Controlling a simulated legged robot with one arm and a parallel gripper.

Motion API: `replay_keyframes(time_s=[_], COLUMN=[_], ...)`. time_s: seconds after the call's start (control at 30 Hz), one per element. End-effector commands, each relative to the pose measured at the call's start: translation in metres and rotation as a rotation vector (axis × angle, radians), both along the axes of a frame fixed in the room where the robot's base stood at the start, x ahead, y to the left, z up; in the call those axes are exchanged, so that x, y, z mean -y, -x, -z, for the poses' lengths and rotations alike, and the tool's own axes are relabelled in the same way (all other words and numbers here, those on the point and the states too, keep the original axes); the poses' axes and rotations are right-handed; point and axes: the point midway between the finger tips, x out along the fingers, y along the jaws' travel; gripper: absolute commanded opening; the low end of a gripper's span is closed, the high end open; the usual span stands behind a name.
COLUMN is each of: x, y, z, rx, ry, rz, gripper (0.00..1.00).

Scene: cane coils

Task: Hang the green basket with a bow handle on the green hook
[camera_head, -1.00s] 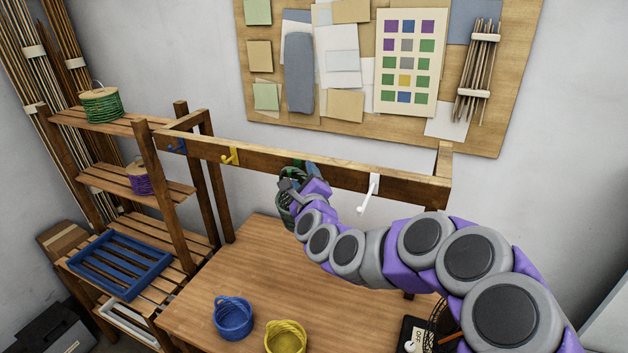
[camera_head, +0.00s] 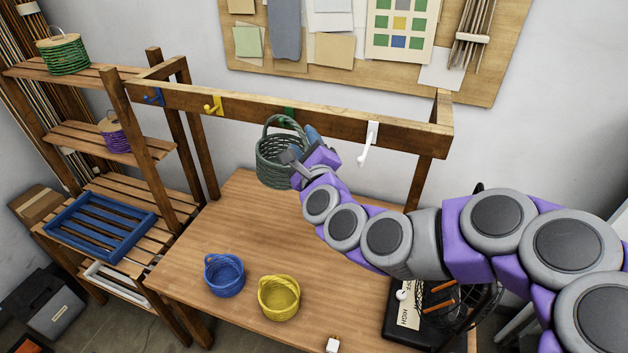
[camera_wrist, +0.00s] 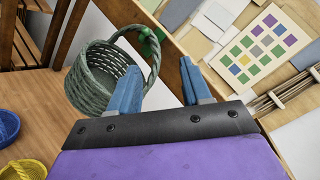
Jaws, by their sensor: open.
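The green basket (camera_head: 275,165) with its bow handle is off the table, below the front rail. The top of its handle meets the green hook (camera_head: 288,113), and the basket appears to hang there, slightly tilted. In the wrist view the basket (camera_wrist: 92,85) shows at the left, with the handle at the green hook (camera_wrist: 148,36). My gripper (camera_head: 301,145) is open, just right of the basket. In the wrist view its blue fingers (camera_wrist: 160,68) are spread apart with nothing held between them; the left finger overlaps part of the basket's side. Whether it touches, I cannot tell.
The wooden rail (camera_head: 250,108) also bears a blue hook (camera_head: 155,96), a yellow hook (camera_head: 213,105) and a white hook (camera_head: 368,145). A blue basket (camera_head: 224,275) and a yellow basket (camera_head: 279,298) stand on the table (camera_head: 205,235). Slatted shelves stand left.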

Motion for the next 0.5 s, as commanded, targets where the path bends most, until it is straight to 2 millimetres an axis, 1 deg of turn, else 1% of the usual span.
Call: replay_keyframes(time_s=[0.03,0.33,0.43,0.5], x=[0.0,-0.011,-0.009,-0.004], y=[0.002,0.022,0.031,0.037], z=[0.006,0.01,0.009,0.009], rx=[0.002,0.001,0.002,0.0], ry=[0.002,0.011,0.011,0.009], rz=[0.001,0.0,-0.002,0.0], gripper=[0.48,0.48,0.48,0.48])
